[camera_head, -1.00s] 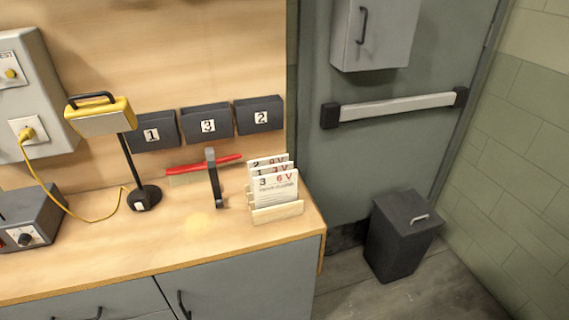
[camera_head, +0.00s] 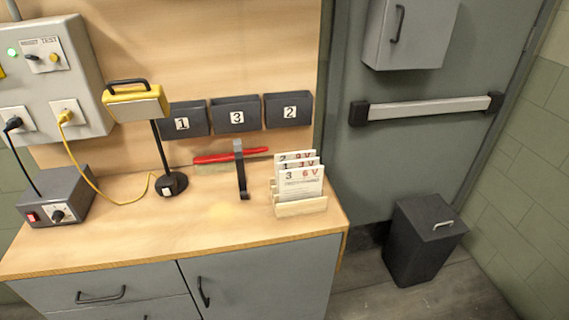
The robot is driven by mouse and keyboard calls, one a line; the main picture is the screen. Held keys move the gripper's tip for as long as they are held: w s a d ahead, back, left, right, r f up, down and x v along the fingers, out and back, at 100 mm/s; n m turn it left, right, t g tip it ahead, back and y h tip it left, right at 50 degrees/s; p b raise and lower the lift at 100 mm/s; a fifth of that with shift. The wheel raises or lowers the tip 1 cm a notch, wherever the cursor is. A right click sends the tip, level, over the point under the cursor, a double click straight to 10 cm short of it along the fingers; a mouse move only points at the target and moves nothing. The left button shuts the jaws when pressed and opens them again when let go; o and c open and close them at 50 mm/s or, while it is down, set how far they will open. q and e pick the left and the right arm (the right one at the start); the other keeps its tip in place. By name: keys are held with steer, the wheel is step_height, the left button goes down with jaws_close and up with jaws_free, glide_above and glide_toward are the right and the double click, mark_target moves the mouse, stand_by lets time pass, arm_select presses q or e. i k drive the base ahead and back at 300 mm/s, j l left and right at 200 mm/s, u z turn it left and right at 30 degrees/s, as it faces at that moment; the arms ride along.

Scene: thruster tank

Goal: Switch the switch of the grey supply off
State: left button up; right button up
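The grey supply (camera_head: 56,195) is a dark grey box at the left end of the wooden worktop. Its front carries a red switch (camera_head: 33,217) on the left and a black knob with a pale pointer (camera_head: 58,215) beside it. The switch is too small to tell which way it is set. A black cable (camera_head: 22,160) runs from the supply up to a socket in the wall panel. Neither of my grippers shows in the head view.
A grey wall panel (camera_head: 83,75) with a lit green lamp hangs above the supply. The worktop's front centre is clear.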

mark_target(31, 217)
steer(key=u, duration=1.75)
